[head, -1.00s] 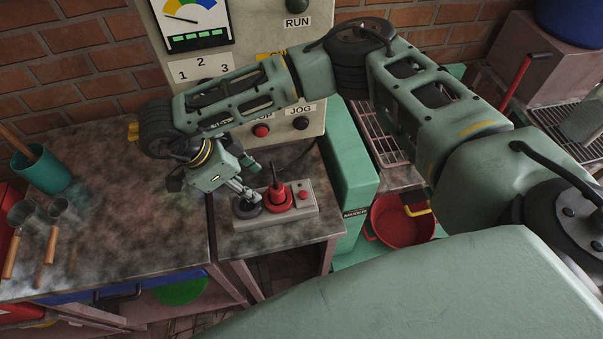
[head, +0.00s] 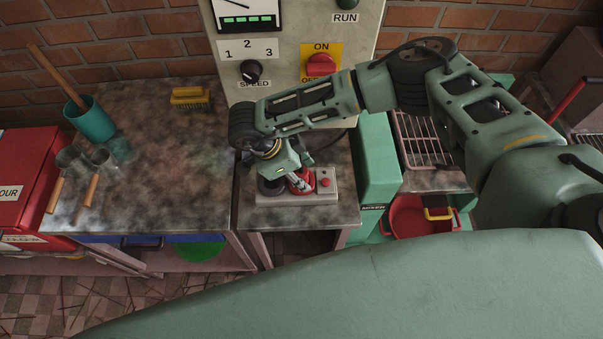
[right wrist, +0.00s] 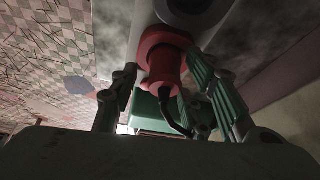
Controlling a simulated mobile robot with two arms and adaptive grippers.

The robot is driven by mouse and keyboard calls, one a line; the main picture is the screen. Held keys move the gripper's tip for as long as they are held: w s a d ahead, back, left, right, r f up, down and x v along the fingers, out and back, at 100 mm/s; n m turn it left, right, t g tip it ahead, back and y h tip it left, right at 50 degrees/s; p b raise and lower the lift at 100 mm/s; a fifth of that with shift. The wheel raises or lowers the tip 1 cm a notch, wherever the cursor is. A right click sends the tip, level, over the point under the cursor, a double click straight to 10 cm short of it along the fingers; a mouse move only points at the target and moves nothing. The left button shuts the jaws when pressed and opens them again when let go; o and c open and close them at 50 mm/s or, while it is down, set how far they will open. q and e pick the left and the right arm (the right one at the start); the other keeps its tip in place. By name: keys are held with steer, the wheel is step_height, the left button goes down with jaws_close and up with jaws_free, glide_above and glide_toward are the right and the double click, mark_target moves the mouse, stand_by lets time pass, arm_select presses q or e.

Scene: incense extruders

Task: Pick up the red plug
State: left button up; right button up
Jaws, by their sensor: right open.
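The red plug (head: 323,181) sits on a light grey box (head: 318,197) on the metal table, partly hidden by my right gripper (head: 300,182). In the right wrist view the red plug (right wrist: 163,66), with a wide collar and a dark cable, shows between the two fingers of my right gripper (right wrist: 165,80). The fingers are apart, one on each side of the plug; whether either touches it I cannot tell. My left gripper is not in view.
The box also carries a black round socket (head: 271,187) and a red button (head: 325,182). A control panel (head: 290,70) stands behind, a green housing (head: 376,160) to the right. A teal cup (head: 92,120) and yellow brush (head: 190,97) are on the left table.

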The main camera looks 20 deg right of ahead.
steer(key=shift+a, duration=0.1)
steer(key=shift+c, duration=0.9)
jaws_close()
steer(key=shift+r, duration=0.1)
